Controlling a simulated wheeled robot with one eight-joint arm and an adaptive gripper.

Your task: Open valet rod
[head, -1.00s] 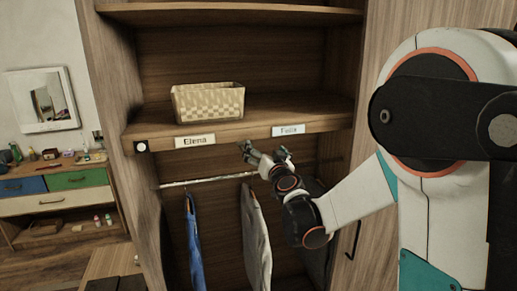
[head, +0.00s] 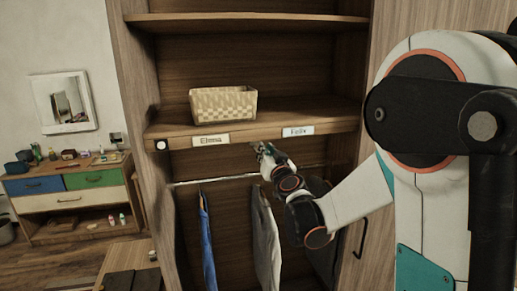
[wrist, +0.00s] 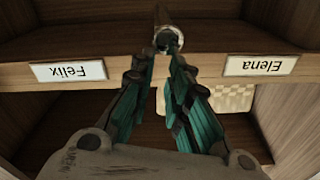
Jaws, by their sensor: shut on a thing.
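The valet rod (wrist: 168,38) shows in the wrist view as a short metal piece with a round, shiny end, at the shelf's front edge between the two name labels. My gripper (wrist: 163,52) has its teal-padded fingers drawn together at the tips around this rod end, shut on it. In the head view my gripper (head: 262,149) is at the underside of the shelf edge, between the "Elena" label (head: 211,140) and the "Felix" label (head: 298,131). The rod is too small and covered to make out there.
A woven basket (head: 223,105) stands on the shelf (head: 300,108). Below, a hanging rail (head: 225,180) carries a blue garment (head: 207,240) and a grey one (head: 265,240). The wardrobe's left side panel (head: 135,120) bounds the space. A dresser (head: 70,190) stands further left.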

